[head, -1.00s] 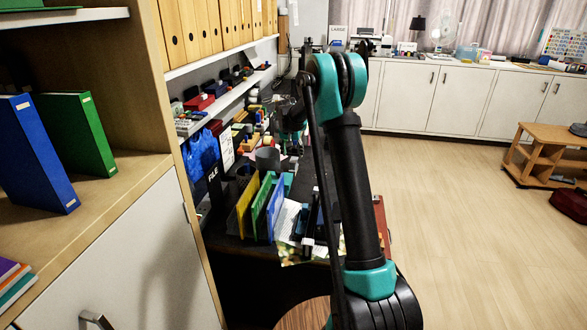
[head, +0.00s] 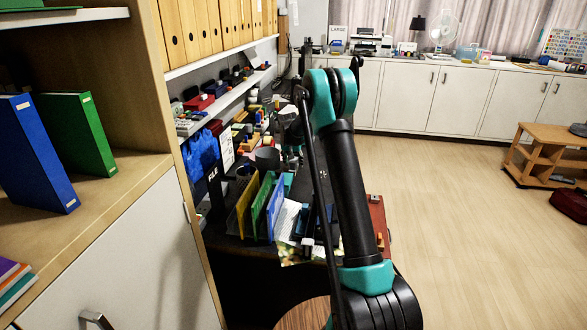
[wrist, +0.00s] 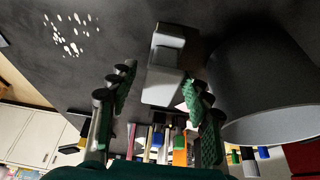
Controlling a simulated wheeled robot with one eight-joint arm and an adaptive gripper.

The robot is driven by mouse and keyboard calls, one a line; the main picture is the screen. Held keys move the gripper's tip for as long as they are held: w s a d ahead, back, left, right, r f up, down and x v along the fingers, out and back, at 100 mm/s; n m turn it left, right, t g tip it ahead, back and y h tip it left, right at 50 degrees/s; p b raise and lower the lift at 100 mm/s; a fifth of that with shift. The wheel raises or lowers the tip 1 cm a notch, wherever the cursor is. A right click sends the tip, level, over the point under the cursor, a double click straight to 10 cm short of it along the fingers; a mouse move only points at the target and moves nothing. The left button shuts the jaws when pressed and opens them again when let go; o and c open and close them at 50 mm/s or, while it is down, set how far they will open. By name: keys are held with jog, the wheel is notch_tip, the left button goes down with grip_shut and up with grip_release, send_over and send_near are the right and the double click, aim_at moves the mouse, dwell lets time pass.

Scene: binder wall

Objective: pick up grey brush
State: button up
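In the wrist view, a light grey blocky object (wrist: 165,66), which I take to be the grey brush, lies on a dark surface. My gripper (wrist: 158,88) is open, with green-padded fingers apart to the left and right of it. The object appears between or just beyond the fingertips; I cannot tell whether either finger touches it. In the head view, my arm reaches over the cluttered desk, and the brush cannot be made out there.
A large dark grey cup (wrist: 262,85) stands close to the right finger. Pale spots (wrist: 68,38) mark the dark surface at upper left. In the head view, coloured folders (head: 262,205) stand on the desk's near part, with a shelf (head: 225,100) along its left.

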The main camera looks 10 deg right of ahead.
grip_shut()
jog(key=shift+r, duration=0.1)
notch_tip(320, 180, up, 20)
dwell(0.6)
